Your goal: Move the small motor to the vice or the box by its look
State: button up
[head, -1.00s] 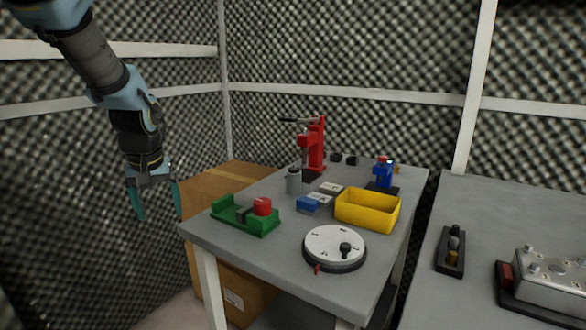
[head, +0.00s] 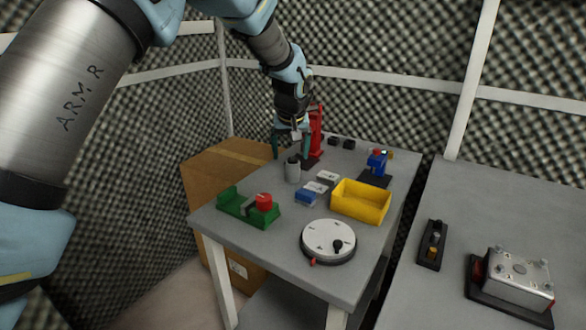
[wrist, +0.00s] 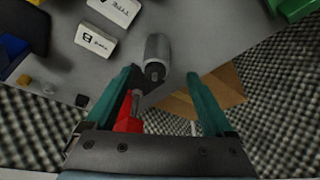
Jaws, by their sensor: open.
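The small motor, a grey cylinder with a dark top (head: 292,171), stands upright on the grey table; it also shows in the wrist view (wrist: 157,52). My gripper (head: 291,150) is open and empty, just above and behind the motor. In the wrist view its teal fingers (wrist: 161,76) are spread, with the motor just past the tips, between their lines. The yellow box (head: 360,203) is open and looks empty, right of the motor. A blue vice-like device (head: 377,162) stands on a dark base at the back right.
A red press (head: 317,130) stands right behind my gripper. A green fixture with a red knob (head: 248,207) and a round dial (head: 328,241) are in front. A second table is at right.

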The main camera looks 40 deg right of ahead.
aim_at(293, 160)
jog(key=shift+d+p+x, duration=0.15)
jog(key=shift+p+x, duration=0.4)
jog(key=shift+x, duration=0.85)
jog(key=shift+d+p+x, duration=0.2)
jog(key=shift+p+x, duration=0.3)
jog(key=shift+x, duration=0.85)
jog(key=shift+s, duration=0.15)
grip_shut()
